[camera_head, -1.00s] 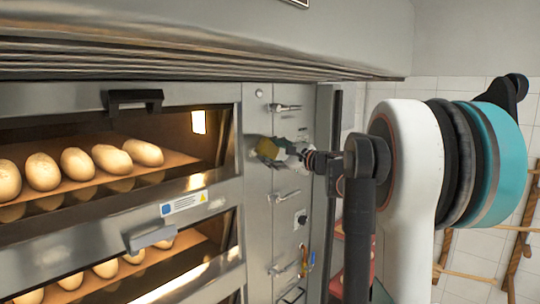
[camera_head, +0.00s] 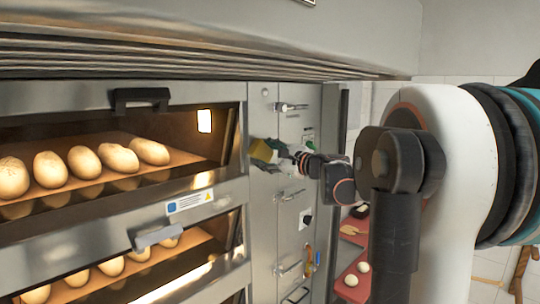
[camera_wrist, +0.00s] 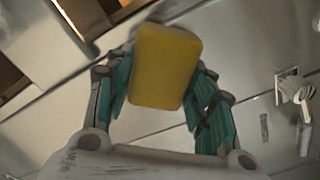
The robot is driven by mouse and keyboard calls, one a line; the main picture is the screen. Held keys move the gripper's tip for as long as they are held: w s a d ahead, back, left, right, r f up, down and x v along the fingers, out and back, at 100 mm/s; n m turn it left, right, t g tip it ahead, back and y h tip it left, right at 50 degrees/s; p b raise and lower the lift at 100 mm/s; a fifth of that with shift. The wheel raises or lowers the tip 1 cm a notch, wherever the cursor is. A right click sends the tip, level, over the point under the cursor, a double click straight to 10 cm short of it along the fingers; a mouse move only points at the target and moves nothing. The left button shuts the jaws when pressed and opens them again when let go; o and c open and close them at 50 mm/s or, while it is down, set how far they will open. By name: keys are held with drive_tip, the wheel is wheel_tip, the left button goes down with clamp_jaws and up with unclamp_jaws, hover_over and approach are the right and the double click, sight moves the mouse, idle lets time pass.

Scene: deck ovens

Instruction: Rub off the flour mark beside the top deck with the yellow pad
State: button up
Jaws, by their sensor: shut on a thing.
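The yellow pad (camera_wrist: 165,67) is held between the teal-lined fingers of my gripper (camera_wrist: 160,92) in the wrist view. In the head view the pad (camera_head: 262,150) shows small at the steel panel right of the top deck (camera_head: 219,110). My gripper (camera_head: 284,150) is just right of it, pointing left. The pad is at or very near the panel; I cannot tell whether it touches. I cannot make out the flour mark; the pad and fingers cover part of that panel.
Bread loaves (camera_head: 118,158) sit in the lit top deck behind its frame and black handle (camera_head: 141,98). A control column with handles (camera_head: 291,106) and knobs stands right of the panel. Red trays (camera_head: 352,282) are further right. A hood (camera_head: 200,60) overhangs above.

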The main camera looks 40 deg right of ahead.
drive_tip(key=shift+s+a, duration=0.1)
drive_tip(key=shift+a, duration=0.9)
drive_tip(key=shift+s, duration=0.1)
drive_tip(key=shift+s+d, duration=0.2)
drive_tip(key=shift+s, duration=1.2)
drive_tip(key=shift+s+d, duration=0.2)
drive_tip(key=shift+s, duration=1.2)
drive_tip(key=s, duration=0.3)
drive_tip(key=shift+d, duration=0.25)
drive_tip(key=shift+w+a, duration=0.15)
drive_tip(key=shift+w, duration=1)
drive_tip(key=shift+w+a, duration=0.2)
drive_tip(key=shift+w, duration=0.9)
drive_tip(key=shift+w+a, duration=0.15)
drive_tip(key=shift+w, duration=1)
